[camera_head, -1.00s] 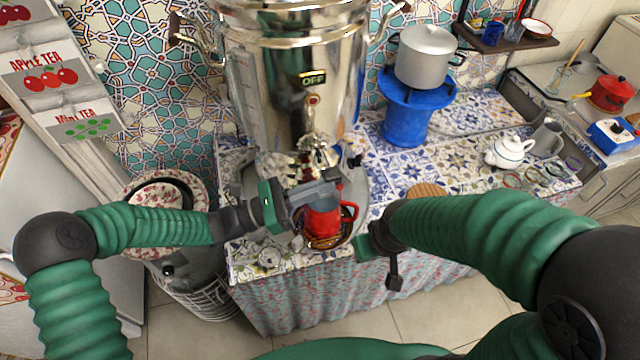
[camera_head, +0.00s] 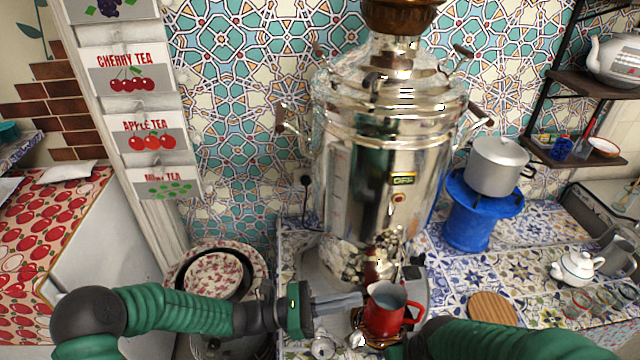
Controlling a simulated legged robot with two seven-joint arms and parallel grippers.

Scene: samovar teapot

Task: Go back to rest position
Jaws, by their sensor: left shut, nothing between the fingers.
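My left gripper (camera_head: 340,302) comes in from the left, its fingers closed together and pointing right. It holds nothing and its tips are close to the red teapot. The red teapot (camera_head: 383,312) stands upright in front of the samovar, under its tap, with light-coloured contents visible through its open top. The large silver samovar (camera_head: 385,170) stands behind on the tiled counter. My right arm comes in from the lower right; its gripper is mostly cut off at the bottom edge, right of the teapot, so its fingers are not visible.
A blue stand (camera_head: 470,228) with a grey pot (camera_head: 496,165) stands right of the samovar. A round wooden board (camera_head: 492,308), a white teapot (camera_head: 576,268) and several glasses are further right. Floral plates (camera_head: 213,277) sit at the left. Tea boxes line the left wall.

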